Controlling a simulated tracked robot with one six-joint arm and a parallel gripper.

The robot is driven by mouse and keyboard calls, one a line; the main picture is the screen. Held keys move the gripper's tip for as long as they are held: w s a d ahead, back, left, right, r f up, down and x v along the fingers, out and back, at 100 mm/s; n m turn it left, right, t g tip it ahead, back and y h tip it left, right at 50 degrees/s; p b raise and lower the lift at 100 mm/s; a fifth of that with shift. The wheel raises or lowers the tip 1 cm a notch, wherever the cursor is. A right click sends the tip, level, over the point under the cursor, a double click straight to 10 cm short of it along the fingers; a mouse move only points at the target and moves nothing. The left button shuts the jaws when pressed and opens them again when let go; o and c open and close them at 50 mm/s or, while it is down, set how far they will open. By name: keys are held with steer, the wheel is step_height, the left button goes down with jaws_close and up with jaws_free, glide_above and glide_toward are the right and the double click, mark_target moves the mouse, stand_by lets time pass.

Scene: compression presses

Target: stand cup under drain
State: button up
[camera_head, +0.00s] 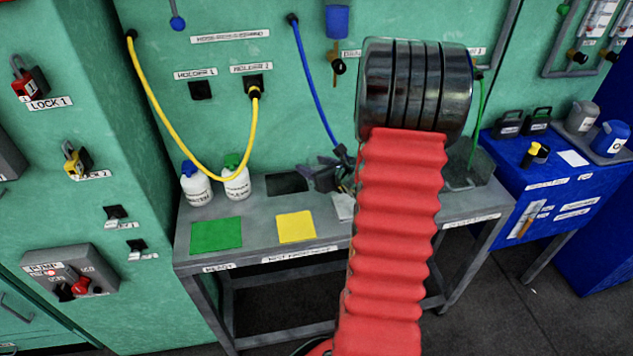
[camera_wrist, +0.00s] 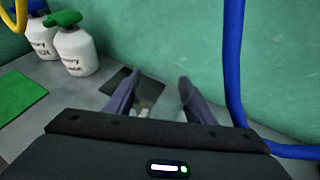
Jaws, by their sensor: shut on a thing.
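My gripper (camera_head: 325,175) is over the back of the grey bench, left of my red arm sleeve, which partly hides it. In the wrist view its two dark fingers (camera_wrist: 155,95) stand apart with a thing held between them. The held cup is hard to make out; what lies between the fingers looks mostly clear. The drain is a small dark valve (camera_head: 338,66) on the green wall below a blue cylinder (camera_head: 337,20), beside a partly covered label. It is above and behind my gripper, apart from it.
Two white bottles (camera_head: 197,185) stand left on the bench (camera_head: 265,258). A black square, green mat (camera_head: 216,235) and yellow mat (camera_head: 296,227) lie there. A blue hose (camera_head: 312,85) hangs close to my gripper. A yellow hose (camera_head: 165,110) loops left. A greyish box (camera_head: 480,165) stands right.

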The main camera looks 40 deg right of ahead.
steer(key=shift+f, duration=0.7)
steer(key=shift+f, duration=2.1)
steer(key=o, duration=1)
steer(key=shift+f, duration=0.1)
steer(key=v, duration=1.2)
